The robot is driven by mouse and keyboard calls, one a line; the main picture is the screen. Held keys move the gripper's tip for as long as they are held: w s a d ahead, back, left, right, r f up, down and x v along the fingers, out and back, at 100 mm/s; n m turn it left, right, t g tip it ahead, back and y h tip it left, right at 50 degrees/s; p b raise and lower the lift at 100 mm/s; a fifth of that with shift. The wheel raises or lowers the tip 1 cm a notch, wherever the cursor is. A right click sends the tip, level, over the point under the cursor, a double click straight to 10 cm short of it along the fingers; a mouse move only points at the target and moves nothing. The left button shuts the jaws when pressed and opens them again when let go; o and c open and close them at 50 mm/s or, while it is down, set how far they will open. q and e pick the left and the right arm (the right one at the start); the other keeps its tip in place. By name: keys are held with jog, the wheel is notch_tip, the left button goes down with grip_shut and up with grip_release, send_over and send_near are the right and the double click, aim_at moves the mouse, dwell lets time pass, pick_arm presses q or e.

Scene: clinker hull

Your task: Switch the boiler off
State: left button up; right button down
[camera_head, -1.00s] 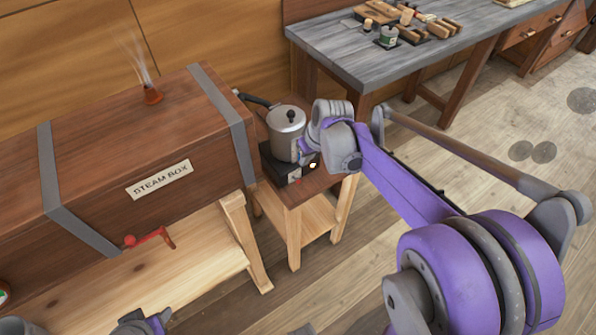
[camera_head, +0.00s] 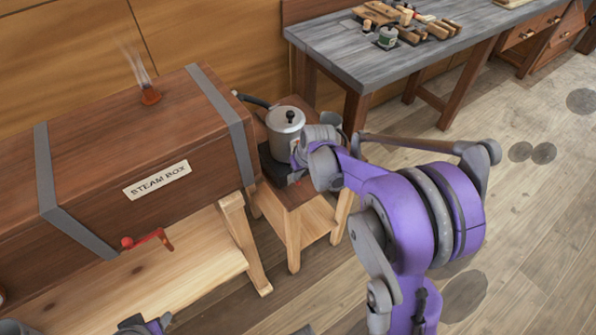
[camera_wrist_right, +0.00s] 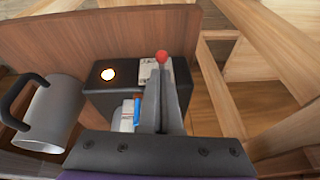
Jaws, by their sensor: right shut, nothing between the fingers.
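The boiler is a silver lidded pot (camera_head: 285,125) with a black handle, on a dark base (camera_head: 273,170) on a small wooden stand. In the right wrist view the black box (camera_wrist_right: 103,100) has a glowing round lamp (camera_wrist_right: 108,74), a pale plate and a red ball knob (camera_wrist_right: 161,57). My right gripper (camera_wrist_right: 163,72) is shut and empty, its tips close below the knob in the picture; contact cannot be told. In the head view the right gripper (camera_head: 302,152) is by the base, its tips hidden. Part of my left gripper (camera_head: 146,324) shows at the bottom edge, fingers unclear.
The wooden steam box (camera_head: 90,150), with a red crank handle (camera_head: 147,239), stands left of the boiler. A grey workbench (camera_head: 350,55) with tools is behind right. A grey vessel (camera_wrist_right: 50,112) with a black handle is left in the wrist view. Floor at right is open.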

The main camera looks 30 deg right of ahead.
jog(key=shift+s, duration=0.1)
jog(key=shift+s+f+t+b, duration=0.1)
jog(key=shift+s+t+b, duration=0.05)
jog(key=shift+t+b, duration=0.25)
